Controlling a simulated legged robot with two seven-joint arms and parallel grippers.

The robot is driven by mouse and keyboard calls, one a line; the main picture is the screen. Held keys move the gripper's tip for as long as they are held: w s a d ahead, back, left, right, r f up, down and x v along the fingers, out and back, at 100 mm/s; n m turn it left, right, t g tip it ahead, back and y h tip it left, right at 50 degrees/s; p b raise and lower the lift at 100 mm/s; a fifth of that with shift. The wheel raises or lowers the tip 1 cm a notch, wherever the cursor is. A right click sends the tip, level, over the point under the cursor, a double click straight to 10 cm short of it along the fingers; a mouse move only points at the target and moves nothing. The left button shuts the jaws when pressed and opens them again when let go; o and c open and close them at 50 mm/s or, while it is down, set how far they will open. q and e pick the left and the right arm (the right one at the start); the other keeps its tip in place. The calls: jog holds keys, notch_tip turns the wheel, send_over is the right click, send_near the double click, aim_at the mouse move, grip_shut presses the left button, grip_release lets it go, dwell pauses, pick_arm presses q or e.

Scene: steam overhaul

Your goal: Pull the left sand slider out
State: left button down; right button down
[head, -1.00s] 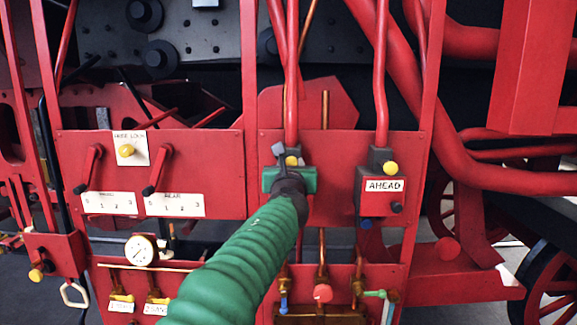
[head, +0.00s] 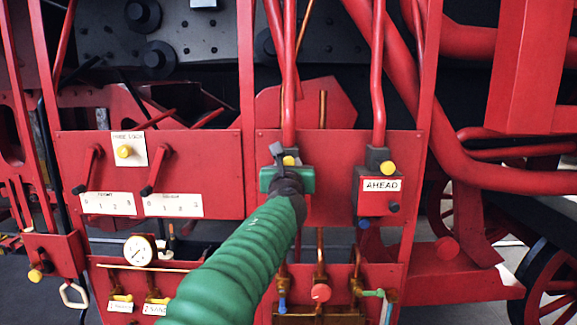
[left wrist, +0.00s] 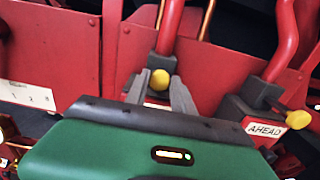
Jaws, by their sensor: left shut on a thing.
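The left sand slider's yellow knob (head: 289,160) shows just above my green left gripper (head: 284,158) in the head view. A grey block is behind the knob, on the red panel. In the left wrist view the same yellow knob (left wrist: 159,80) sits between the two grey fingers (left wrist: 159,92), and the gripper is shut on it. The gripper body hides the lower part of the slider. The right slider has its own yellow knob (head: 388,168) and a plate reading AHEAD (head: 381,185). My right gripper is not in view.
A red panel to the left carries two red levers (head: 90,170) over white number plates (head: 108,203) and another yellow knob (head: 124,151). A round gauge (head: 140,250) and brass valves (head: 320,285) are below. Red pipes (head: 379,80) rise above the sliders.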

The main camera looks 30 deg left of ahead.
pick_arm(q)
jog(key=v, duration=0.1)
jog(key=b+v, duration=0.1)
jog(key=v, duration=0.1)
jog(key=shift+s+d+f, duration=0.15)
jog(key=shift+s+f, duration=0.1)
jog(key=c, duration=1.4)
grip_release()
jog(key=o, duration=0.3)
jog(key=shift+w, duration=0.2)
jog(key=shift+o, duration=0.2)
jog(key=shift+s+b, duration=0.15)
jog(key=shift+b, duration=0.15)
